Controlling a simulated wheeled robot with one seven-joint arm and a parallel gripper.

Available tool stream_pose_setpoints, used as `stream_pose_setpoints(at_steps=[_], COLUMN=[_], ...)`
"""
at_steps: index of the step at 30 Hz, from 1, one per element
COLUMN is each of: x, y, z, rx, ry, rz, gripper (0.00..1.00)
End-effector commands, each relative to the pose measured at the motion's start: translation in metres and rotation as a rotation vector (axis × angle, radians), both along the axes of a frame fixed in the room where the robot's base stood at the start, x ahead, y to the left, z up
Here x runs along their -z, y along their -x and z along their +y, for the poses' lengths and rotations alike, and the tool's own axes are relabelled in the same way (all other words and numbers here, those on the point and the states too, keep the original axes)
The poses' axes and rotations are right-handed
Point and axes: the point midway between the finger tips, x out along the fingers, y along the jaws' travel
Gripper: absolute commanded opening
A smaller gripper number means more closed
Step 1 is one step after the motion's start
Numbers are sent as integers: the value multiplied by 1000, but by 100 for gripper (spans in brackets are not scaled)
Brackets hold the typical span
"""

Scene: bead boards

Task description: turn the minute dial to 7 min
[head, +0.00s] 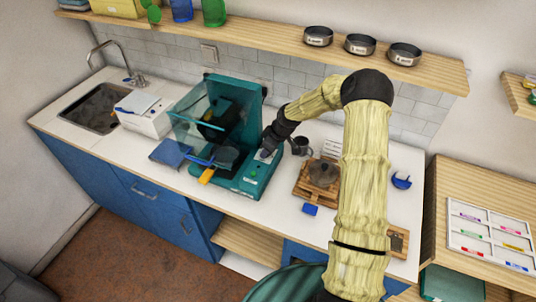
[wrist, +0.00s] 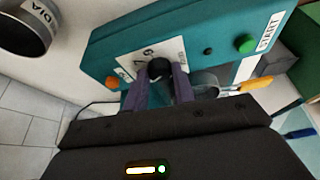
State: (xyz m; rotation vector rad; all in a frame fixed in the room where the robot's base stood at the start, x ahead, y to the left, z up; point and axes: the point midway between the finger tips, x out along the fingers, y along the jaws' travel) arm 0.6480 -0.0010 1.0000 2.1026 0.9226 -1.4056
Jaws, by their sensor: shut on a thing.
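The teal machine (head: 231,187) with a clear hood stands on the white counter, and its control panel (wrist: 200,28) fills the top of the wrist view. The minute dial (wrist: 159,68) is a black knob on a white scale plate (wrist: 128,50) with printed numbers, partly covered by my fingers. My gripper (wrist: 162,82) is shut on the dial, one finger on each side of it. In the head view my gripper (head: 268,152) is at the right part of the machine. I cannot read which number the dial points to. A green button (wrist: 245,43) sits beside the START label (wrist: 268,32).
A dark cup (head: 300,146) stands just right of my gripper, and a labelled round container (wrist: 27,27) shows at the wrist view's upper left. A wooden stand (head: 305,195) and a blue block (head: 310,210) are further right. A shelf (head: 285,45) runs above.

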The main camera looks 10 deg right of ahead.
Motion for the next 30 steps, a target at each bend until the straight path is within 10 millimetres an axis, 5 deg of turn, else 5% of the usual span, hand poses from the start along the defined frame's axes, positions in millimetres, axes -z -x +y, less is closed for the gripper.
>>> stream_pose_setpoints(at_steps=[30], x=[-1], y=[1], z=[10], rx=[947], ry=[0], rz=[-8], gripper=[3])
